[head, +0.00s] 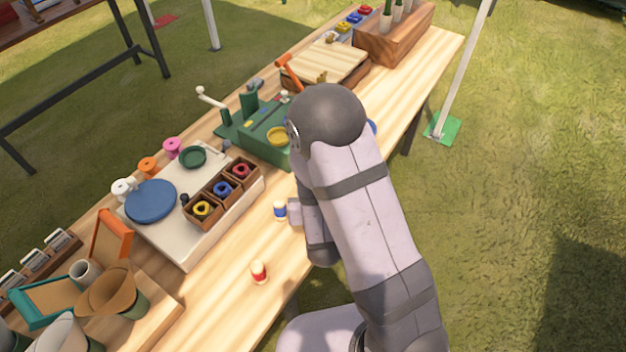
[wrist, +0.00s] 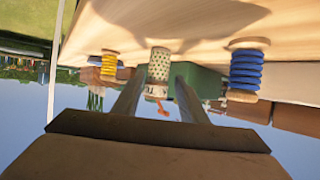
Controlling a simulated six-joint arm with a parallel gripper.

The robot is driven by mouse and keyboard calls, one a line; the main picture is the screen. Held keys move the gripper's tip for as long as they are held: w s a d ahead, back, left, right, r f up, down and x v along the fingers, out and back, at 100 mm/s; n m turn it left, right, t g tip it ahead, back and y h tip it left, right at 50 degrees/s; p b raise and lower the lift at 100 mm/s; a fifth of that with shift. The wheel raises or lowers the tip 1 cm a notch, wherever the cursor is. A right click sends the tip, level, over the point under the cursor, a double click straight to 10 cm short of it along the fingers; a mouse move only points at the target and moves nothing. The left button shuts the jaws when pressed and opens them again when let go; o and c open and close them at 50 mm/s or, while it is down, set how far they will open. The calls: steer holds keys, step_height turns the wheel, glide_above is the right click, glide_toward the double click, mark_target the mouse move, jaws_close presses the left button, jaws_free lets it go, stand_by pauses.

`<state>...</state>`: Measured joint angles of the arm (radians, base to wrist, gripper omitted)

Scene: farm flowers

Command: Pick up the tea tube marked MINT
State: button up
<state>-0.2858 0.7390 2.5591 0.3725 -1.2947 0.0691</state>
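In the wrist view, a small upright tube (wrist: 158,66) with a pale, green-dotted pattern shows between the fingers. A whitish band with dark marks is at its lower end in the picture, too small to read, so I cannot confirm MINT. My gripper (wrist: 160,82) is open, with one finger on each side of the tube in the picture. A narrow gap shows beside the tube, and I cannot tell how deep it sits between the fingers. In the head view my arm hides the fingertips and this tube.
In the wrist view, a yellow coil (wrist: 109,66) and a blue coil (wrist: 246,69) flank the tube. In the head view, a small blue-and-white item (head: 280,210) and a red-and-white one (head: 259,272) stand on the bench, near a board (head: 190,248). A green device (head: 262,150) lies beyond.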

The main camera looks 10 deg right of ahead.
steer(key=shift+r, duration=0.1)
steer(key=shift+w, duration=0.1)
steer(key=shift+b+x, duration=0.8)
steer(key=shift+b, duration=0.25)
steer(key=shift+w, duration=0.15)
steer(key=shift+w+b, duration=0.1)
steer(key=shift+b, duration=0.4)
steer(key=shift+w+f+b, duration=0.2)
steer(key=shift+f+b, duration=0.2)
steer(key=shift+b, duration=0.5)
steer(key=b, duration=0.3)
steer(key=shift+w+d+f, duration=0.15)
steer(key=shift+w+f, duration=0.05)
steer(key=shift+w, duration=0.1)
steer(key=shift+w+b, duration=0.1)
steer(key=shift+b, duration=1.05)
